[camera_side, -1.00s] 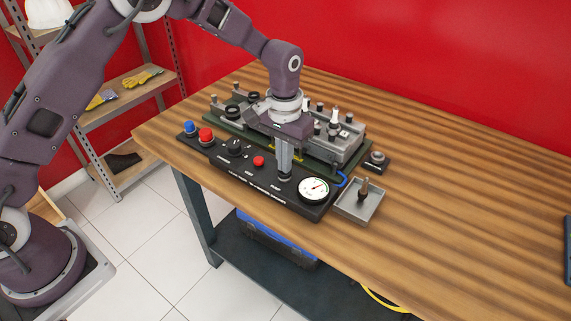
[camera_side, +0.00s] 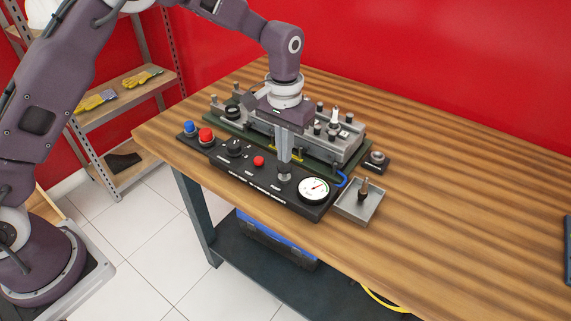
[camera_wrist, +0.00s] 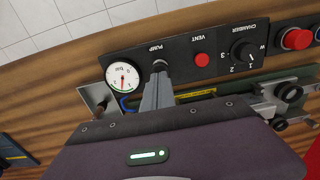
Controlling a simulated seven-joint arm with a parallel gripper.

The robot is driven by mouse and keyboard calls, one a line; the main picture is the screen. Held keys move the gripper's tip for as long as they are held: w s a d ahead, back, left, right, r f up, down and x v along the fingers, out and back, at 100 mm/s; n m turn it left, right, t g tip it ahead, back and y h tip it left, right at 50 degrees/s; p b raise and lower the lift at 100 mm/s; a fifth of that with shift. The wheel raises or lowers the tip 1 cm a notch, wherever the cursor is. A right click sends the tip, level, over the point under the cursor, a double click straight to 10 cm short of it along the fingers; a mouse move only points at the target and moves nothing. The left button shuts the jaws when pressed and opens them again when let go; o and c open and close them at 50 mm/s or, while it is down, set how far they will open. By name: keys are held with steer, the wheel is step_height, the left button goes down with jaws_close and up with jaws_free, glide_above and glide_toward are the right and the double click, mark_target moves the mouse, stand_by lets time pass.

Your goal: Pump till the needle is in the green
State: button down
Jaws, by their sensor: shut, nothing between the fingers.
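The black control panel (camera_side: 240,171) lies along the front of the bench engine trainer. Its round white gauge (camera_side: 313,189) is at the panel's right end and also shows upside down in the wrist view (camera_wrist: 123,77). My gripper (camera_side: 284,159) is shut and empty, pointing down just above the pump button.
A red vent button (camera_side: 258,161) and a chamber knob (camera_side: 235,148) sit left of the pump. Red (camera_side: 206,134) and blue (camera_side: 190,127) buttons are at the far left. A grey tray (camera_side: 358,202) holding a small part stands right of the gauge.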

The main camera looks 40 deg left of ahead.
steer(key=shift+r, duration=2.7)
steer(key=s+a+r+t, duration=0.1)
steer(key=s+a+r, duration=0.2)
steer(key=s+r, duration=0.4)
steer(key=s+a+r+t, duration=0.2)
steer(key=s+a+r, duration=0.1)
steer(key=s+r, duration=0.45)
steer(key=s+a+f+t, duration=0.1)
steer(key=s+a+t, duration=0.1)
steer(key=s, duration=1.4)
steer(key=shift+a+f+t, duration=0.3)
steer(key=shift+a, duration=0.15)
